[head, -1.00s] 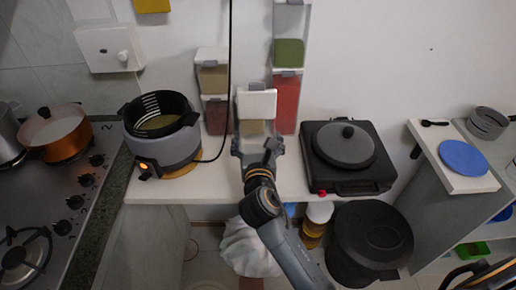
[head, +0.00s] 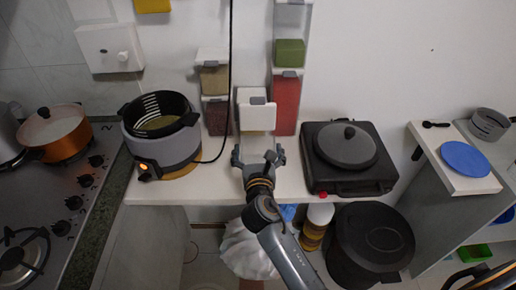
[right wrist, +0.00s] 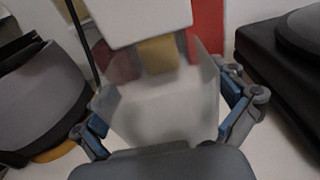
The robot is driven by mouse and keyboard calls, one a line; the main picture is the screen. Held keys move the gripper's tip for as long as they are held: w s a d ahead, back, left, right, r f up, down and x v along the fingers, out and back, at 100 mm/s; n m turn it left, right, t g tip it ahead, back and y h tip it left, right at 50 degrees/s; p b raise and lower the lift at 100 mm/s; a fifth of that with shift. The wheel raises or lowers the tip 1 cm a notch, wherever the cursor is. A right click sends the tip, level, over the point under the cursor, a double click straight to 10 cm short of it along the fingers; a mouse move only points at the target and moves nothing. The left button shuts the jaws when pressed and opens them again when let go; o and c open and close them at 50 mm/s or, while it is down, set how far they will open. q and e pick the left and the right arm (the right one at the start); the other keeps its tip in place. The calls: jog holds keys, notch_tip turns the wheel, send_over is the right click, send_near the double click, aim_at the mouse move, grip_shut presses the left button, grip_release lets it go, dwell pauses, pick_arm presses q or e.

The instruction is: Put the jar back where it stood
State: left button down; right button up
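The jar (head: 257,117) has a white lid and a clear body with a little yellowish-brown content. In the head view it is on the white counter by the wall, between two stacks of dispensers. The jar's base is hard to make out. My left gripper is not in view.
Brown-filled dispensers (head: 214,80) stand close left of the jar, and a tall red one (head: 286,105) close right. A grey cooker (head: 162,140) stands left, a black hotplate with a lidded pan (head: 345,145) right. A black cable hangs left of the jar.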

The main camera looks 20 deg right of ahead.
jog(key=shift+r, duration=0.1)
jog(key=b+v, duration=0.1)
jog(key=v, duration=1.1)
jog(key=s+a+f+m+g+y, duration=0.1)
jog(key=a+f+m+g+y, duration=0.15)
jog(key=f, duration=0.95)
jog(key=s+a+f+m+g+y, duration=0.1)
jog(key=s+f+m+g, duration=0.15)
jog(key=f, duration=0.95)
jog(key=s+d+f+m+g, duration=0.1)
jog(key=s+f+m+g, duration=0.15)
jog(key=f, duration=0.45)
jog(key=s+d+f+m+g, duration=0.1)
jog(key=s+f+m, duration=0.3)
jog(key=f, duration=0.4)
jog(key=s+d+f+m+g, duration=0.2)
jog(key=s+f+m, duration=0.4)
jog(key=s, duration=0.4)
jog(key=s+d+f+m+g, duration=0.2)
jog(key=s+d+f+m, duration=0.3)
jog(key=s, duration=0.4)
jog(key=s+d+f+m+g+y, duration=0.1)
jog(key=s+d+f+m+g, duration=0.1)
jog(key=s+d+f+m, duration=0.2)
jog(key=s+f+m, duration=0.3)
jog(key=s+m, duration=0.1)
jog(key=s, duration=0.2)
jog(key=shift+s+f+g, duration=0.15)
jog(key=shift+s+g, duration=0.2)
